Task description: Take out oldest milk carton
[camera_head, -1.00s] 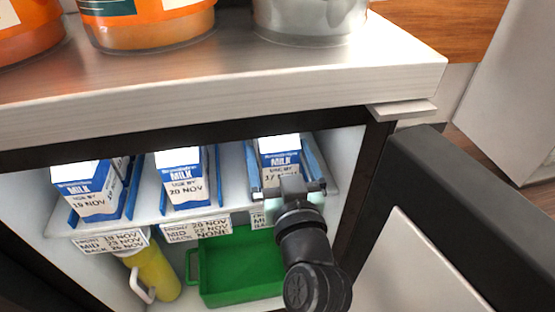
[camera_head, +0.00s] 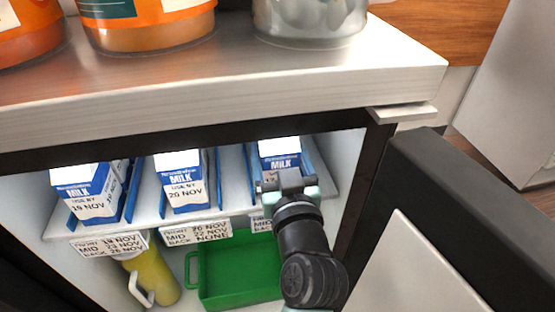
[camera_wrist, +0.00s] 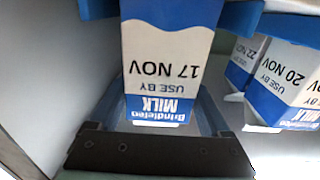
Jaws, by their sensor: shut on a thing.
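Three lanes of blue-and-white milk cartons stand on the fridge shelf. The left carton (camera_head: 95,192) reads 19 NOV and the middle carton (camera_head: 183,182) reads 20 NOV. The right carton (camera_head: 279,152) reads 17 NOV in the wrist view (camera_wrist: 165,60), where it appears upside down. My gripper (camera_head: 288,181) is shut on the 17 NOV carton, with a finger on either side; the gripper (camera_wrist: 157,115) also shows in the wrist view. The carton is still in its lane between blue dividers. My gripper hides its lower front in the head view.
Date tags hang on the shelf edge, the left tag (camera_head: 110,243) and middle tag (camera_head: 198,232) readable, the right one partly covered. A green bin (camera_head: 235,275) and yellow jug (camera_head: 152,278) stand below. The open fridge door (camera_head: 455,215) is at right, the counter (camera_head: 220,85) above.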

